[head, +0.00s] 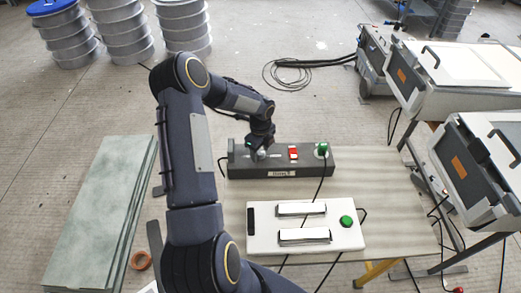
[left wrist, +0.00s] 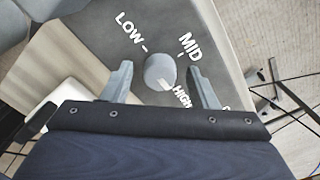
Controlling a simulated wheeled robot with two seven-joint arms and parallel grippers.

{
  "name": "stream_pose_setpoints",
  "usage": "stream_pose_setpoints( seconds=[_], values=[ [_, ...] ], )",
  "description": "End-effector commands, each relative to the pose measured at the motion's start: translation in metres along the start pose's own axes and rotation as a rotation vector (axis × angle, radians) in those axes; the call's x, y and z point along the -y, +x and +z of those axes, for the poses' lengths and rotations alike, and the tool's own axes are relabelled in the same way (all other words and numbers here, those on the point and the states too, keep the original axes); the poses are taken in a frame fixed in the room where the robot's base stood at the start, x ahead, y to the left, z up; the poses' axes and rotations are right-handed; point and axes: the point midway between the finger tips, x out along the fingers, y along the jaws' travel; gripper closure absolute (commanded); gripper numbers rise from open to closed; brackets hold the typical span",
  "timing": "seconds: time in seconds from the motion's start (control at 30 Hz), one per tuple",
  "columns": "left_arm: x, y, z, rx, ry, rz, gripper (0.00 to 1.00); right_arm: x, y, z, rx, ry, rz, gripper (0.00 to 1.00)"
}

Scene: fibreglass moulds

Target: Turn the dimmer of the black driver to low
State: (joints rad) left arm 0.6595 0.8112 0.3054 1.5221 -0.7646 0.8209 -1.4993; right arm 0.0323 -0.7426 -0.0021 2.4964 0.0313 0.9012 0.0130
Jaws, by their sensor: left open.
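The black driver (head: 228,163) is a long dark box at the back of the table in the head view. Its dimmer is a round grey knob (left wrist: 160,71), with LOW, MID and HIGH printed around it in the left wrist view. A small pale mark at the knob's lower right edge seems to face HIGH, but I cannot be sure. My left gripper (head: 260,150) is over the left end of the driver. In the left wrist view its open fingers (left wrist: 160,76) stand on either side of the knob, with gaps visible. My right gripper is not in view.
The black driver also carries a red switch (head: 293,153) and a green plug or button (head: 323,149). A white box (head: 340,236) with two bars and a green button (head: 346,221) stands in front. Black cables cross the table (head: 400,190).

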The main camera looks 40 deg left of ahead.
Motion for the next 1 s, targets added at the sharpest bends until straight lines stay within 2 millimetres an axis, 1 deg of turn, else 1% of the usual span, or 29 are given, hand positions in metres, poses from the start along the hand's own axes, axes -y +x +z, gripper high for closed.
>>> stream_pose_setpoints(
  seconds=[0.03, 0.37, 0.67, 0.87, 1.0],
  values=[
    [0.0, 0.0, 0.0, 0.0, 0.0, 0.0, 0.48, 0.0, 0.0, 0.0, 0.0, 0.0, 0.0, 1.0],
    [0.0, 0.0, 0.0, 0.0, 0.0, 0.0, 0.91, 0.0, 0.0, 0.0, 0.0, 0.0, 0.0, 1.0],
    [0.0, 0.001, 0.0, 0.001, -0.037, 0.0, 0.91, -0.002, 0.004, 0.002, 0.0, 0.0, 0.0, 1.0],
    [0.0, 0.002, 0.0, 0.001, -0.145, -0.001, 0.91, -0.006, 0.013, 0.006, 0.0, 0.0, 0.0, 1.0],
    [0.0, 0.003, -0.001, 0.001, -0.26, -0.001, 0.91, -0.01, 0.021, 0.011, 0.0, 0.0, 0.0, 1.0]
  ],
)
